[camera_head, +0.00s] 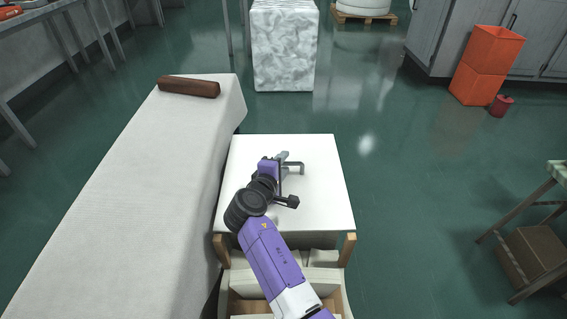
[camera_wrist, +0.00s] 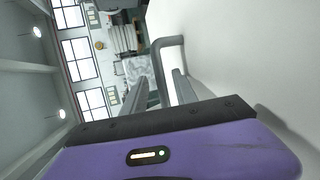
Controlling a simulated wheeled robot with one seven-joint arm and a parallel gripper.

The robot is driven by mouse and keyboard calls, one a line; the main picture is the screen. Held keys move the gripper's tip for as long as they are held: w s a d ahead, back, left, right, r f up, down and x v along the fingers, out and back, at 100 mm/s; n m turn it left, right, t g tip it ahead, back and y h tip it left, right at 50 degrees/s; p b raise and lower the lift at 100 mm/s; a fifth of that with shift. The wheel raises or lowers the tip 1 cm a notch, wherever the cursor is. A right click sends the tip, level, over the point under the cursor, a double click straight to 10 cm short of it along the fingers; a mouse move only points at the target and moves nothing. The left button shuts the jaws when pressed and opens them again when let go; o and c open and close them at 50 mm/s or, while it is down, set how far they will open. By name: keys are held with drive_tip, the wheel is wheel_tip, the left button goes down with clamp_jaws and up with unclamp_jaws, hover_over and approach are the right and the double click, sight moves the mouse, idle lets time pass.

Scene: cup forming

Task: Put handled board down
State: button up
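The handled board (camera_head: 318,205) is a flat white square with a grey U-shaped handle (camera_head: 298,166) standing up from its top. In the head view it lies level over a wooden-framed unit. My gripper (camera_head: 285,161) is low over the board at the handle. In the wrist view the board's white face (camera_wrist: 255,50) fills the right side. The handle (camera_wrist: 168,60) reaches between my two fingers (camera_wrist: 160,90). The fingers are apart, with a narrow gap seen beside the handle bar. Contact with the handle is hard to make out.
A long white-covered table (camera_head: 130,185) with a brown roll (camera_head: 188,87) stands close on the left. The wooden frame (camera_head: 348,250) shows below the board's near edge. A marbled white block (camera_head: 284,45) stands behind. Green floor (camera_head: 410,180) is open to the right.

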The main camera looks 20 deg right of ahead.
drive_tip(key=p+v, duration=0.3)
drive_tip(key=v, duration=0.8)
drive_tip(key=shift+s+a, duration=0.1)
drive_tip(key=shift+s, duration=0.05)
idle(0.4)
